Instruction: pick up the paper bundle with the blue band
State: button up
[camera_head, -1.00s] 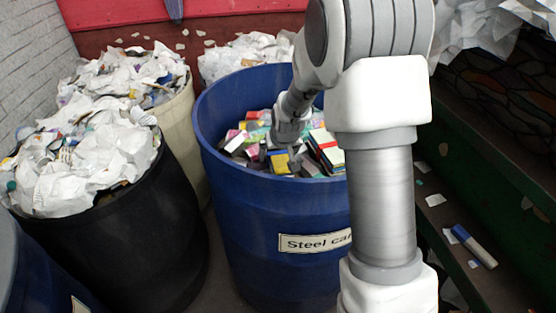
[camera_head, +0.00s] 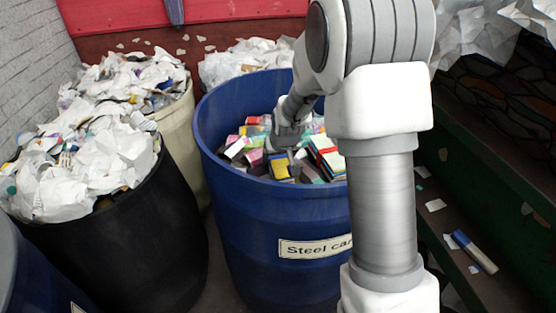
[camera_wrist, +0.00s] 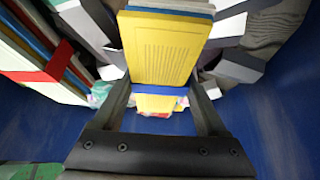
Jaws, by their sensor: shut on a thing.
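The paper bundle with the blue band (camera_wrist: 165,47) has a yellow cover and stands between my fingers in the wrist view. The blue band crosses its lower part, near the fingers. My gripper (camera_wrist: 162,88) is shut on it, one finger at each side. In the head view the yellow bundle (camera_head: 280,168) shows below my gripper (camera_head: 284,158), inside the blue barrel (camera_head: 260,215) marked with a label starting "Steel ca". I cannot tell whether it is clear of the pile beneath.
A bundle with a red band (camera_wrist: 50,68) lies close by at the left in the wrist view. Several other boxes and bundles fill the barrel. The barrel's wall surrounds my gripper. A black barrel (camera_head: 150,245) and a cream barrel (camera_head: 185,130), full of crumpled paper, stand at the left.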

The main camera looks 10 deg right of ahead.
notch_tip(320, 180, up, 4)
jog(key=shift+r+p, duration=0.15)
jog(key=shift+p, duration=0.55)
jog(key=s+d+r+p, duration=0.2)
jog(key=s+d+r, duration=0.4)
jog(key=d, duration=0.4)
notch_tip(320, 180, up, 9)
jog(key=p, duration=0.8)
jog(key=shift+f, duration=0.1)
